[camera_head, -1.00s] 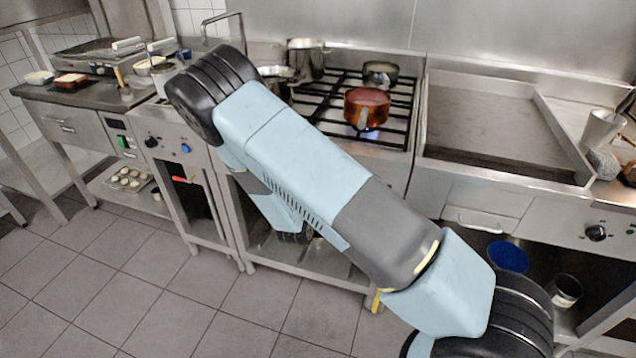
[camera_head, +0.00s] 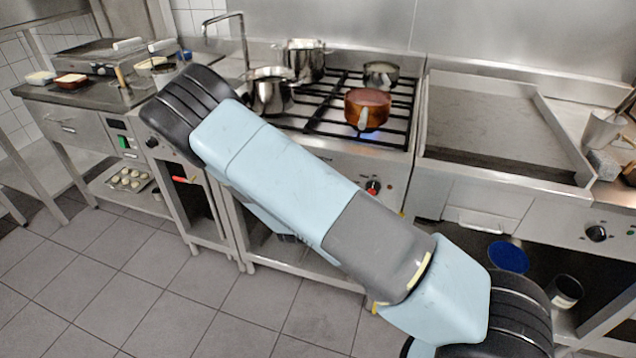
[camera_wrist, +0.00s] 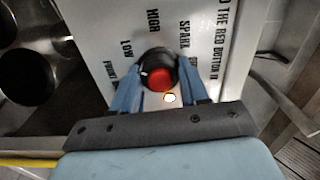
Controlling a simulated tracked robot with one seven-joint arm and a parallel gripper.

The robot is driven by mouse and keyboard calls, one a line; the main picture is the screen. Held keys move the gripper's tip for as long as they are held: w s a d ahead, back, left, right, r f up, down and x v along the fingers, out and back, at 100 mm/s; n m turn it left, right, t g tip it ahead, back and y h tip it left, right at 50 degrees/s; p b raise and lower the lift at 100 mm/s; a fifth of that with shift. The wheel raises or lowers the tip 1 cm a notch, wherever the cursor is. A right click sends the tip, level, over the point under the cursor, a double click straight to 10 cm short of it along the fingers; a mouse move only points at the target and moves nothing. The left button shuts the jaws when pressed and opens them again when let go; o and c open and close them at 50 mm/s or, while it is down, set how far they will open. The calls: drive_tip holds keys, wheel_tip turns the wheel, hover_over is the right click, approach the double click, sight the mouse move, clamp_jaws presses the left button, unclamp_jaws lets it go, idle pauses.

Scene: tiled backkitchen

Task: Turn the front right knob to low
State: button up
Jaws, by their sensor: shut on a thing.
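In the wrist view, a round black knob with a red cap (camera_wrist: 158,72) sits on a pale panel with printed labels. "LOW" and "HIGH" are readable on its left and above, "SPARK" on its right. The two blue fingers of my gripper (camera_wrist: 157,88) stand on either side of the knob and are shut on it. A small lit spot shows just below the knob. The head view shows a red-and-black knob (camera_head: 373,187) on the front of the stove (camera_head: 335,160). My gripper is hidden behind my arm there, so I cannot tell whether this is the gripped knob.
A copper saucepan (camera_head: 367,108) stands on the front right burner with blue flame beneath. Steel pots (camera_head: 270,92) (camera_head: 304,60) and a small pan (camera_head: 381,74) stand on the other burners. A flat griddle (camera_head: 495,120) adjoins on the right. The tiled floor (camera_head: 150,290) in front is clear.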

drive_tip(key=shift+s+a+f, duration=0.1)
drive_tip(key=shift+a+f, duration=0.05)
drive_tip(key=shift+f, duration=0.05)
idle(0.3)
drive_tip(key=o, duration=1.1)
drive_tip(key=shift+r, duration=0.1)
drive_tip(key=shift+c, duration=0.2)
drive_tip(key=v, duration=1.3)
drive_tip(key=shift+s, duration=0.35)
